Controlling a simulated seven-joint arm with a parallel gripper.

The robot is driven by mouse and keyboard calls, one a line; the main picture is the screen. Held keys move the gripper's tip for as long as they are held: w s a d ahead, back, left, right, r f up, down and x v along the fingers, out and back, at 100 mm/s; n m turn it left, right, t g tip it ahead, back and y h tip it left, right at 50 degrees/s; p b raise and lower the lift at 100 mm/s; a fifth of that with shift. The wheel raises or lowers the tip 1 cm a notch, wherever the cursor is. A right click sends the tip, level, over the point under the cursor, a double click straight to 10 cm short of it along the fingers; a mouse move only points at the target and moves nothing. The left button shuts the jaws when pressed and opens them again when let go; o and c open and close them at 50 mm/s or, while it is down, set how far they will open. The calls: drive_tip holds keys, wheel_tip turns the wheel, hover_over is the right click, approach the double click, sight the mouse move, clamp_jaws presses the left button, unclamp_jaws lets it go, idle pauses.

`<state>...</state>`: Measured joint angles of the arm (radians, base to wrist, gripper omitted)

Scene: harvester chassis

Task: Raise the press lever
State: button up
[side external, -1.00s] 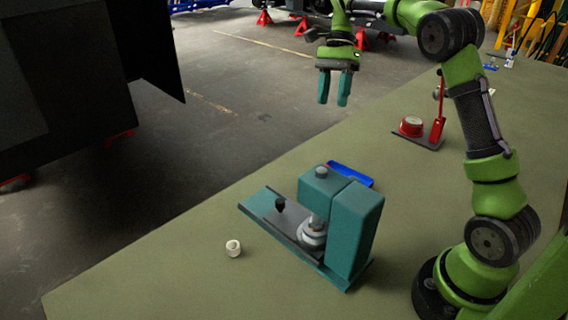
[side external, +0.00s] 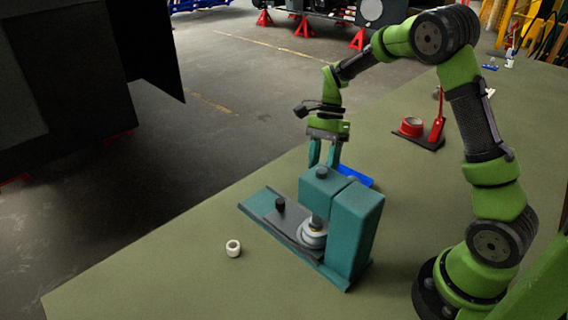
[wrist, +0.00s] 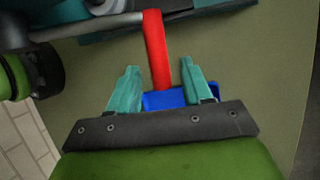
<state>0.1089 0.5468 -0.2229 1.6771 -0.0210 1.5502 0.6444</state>
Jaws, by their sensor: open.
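The teal press (side external: 355,225) stands on the green bench in the side external view. Its lever is hidden behind the press there. In the wrist view, the red press lever (wrist: 156,45) extends from a grey shaft (wrist: 100,23) at the top, down between my fingers. My gripper (side external: 323,158) points down just behind the press. In the wrist view my gripper (wrist: 160,66) is open, with one finger on each side of the lever and a gap to each. Whether the fingers are level with the lever in depth is hard to tell.
A blue tray (side external: 357,176) lies behind the press, below my fingers. A white ring (side external: 233,248) sits on the bench in front. A separate device with a red cup (side external: 411,127) and upright red handle (side external: 437,127) stands farther back right. The bench between them is clear.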

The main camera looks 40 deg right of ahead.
drive_tip(key=shift+a+f, duration=0.1)
drive_tip(key=shift+f, duration=0.05)
drive_tip(key=shift+c, duration=0.3)
clamp_jaws()
